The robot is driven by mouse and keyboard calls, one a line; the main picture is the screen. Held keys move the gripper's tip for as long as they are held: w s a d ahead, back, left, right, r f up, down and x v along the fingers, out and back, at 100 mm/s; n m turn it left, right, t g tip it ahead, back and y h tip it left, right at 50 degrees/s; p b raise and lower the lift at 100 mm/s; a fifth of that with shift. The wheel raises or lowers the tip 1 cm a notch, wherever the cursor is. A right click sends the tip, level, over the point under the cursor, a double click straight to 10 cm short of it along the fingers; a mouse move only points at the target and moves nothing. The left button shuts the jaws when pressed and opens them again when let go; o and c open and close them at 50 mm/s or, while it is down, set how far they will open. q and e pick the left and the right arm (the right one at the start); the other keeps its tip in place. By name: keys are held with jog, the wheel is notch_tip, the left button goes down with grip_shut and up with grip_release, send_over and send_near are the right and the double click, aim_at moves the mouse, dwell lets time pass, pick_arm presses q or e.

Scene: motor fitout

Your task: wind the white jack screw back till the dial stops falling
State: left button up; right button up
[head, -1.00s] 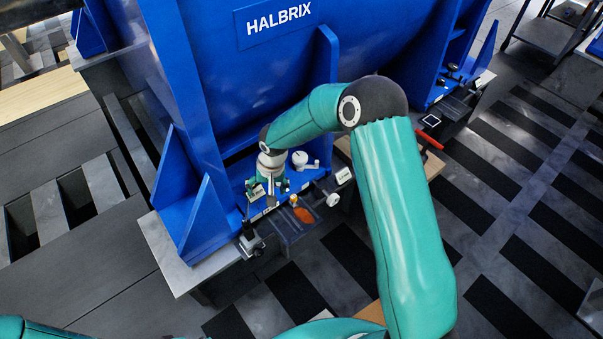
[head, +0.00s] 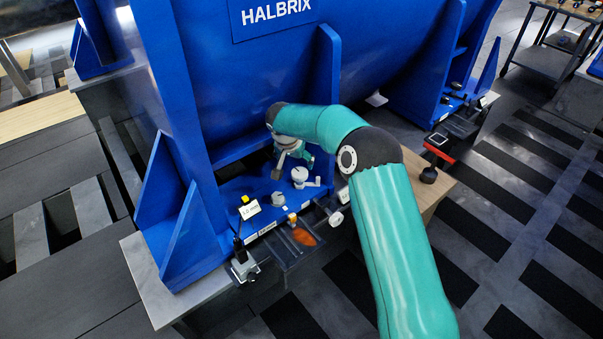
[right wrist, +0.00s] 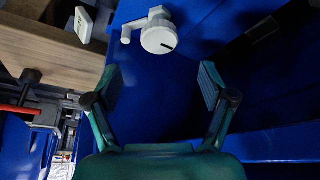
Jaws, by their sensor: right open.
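A white round-topped piece with a side crank (head: 300,177) stands on the blue foot of the motor; it also shows in the right wrist view (right wrist: 160,38), with a dark mark on its top. A white knob (head: 335,218) sits at the front edge, lower right of it; I cannot tell for sure which is the jack screw. A small white readout (head: 250,209) stands at the left, its lettering too small to read surely. My right gripper (head: 292,163) is open and empty, just behind the crank piece; its spread fingers show in the right wrist view (right wrist: 161,86). My left gripper is out of view.
A grey hex bolt head (head: 279,198) stands left of the crank piece. A clamp-like base (head: 244,267) is at the front left. An orange piece (head: 303,236) lies on a dark tray. A blue upright rib (head: 327,95) rises close behind my right arm.

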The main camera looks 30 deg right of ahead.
aim_at(299, 173)
jog(key=b+x, duration=0.1)
jog(key=x, duration=0.7)
jog(key=shift+d+f, duration=0.1)
jog(key=shift+f, duration=0.05)
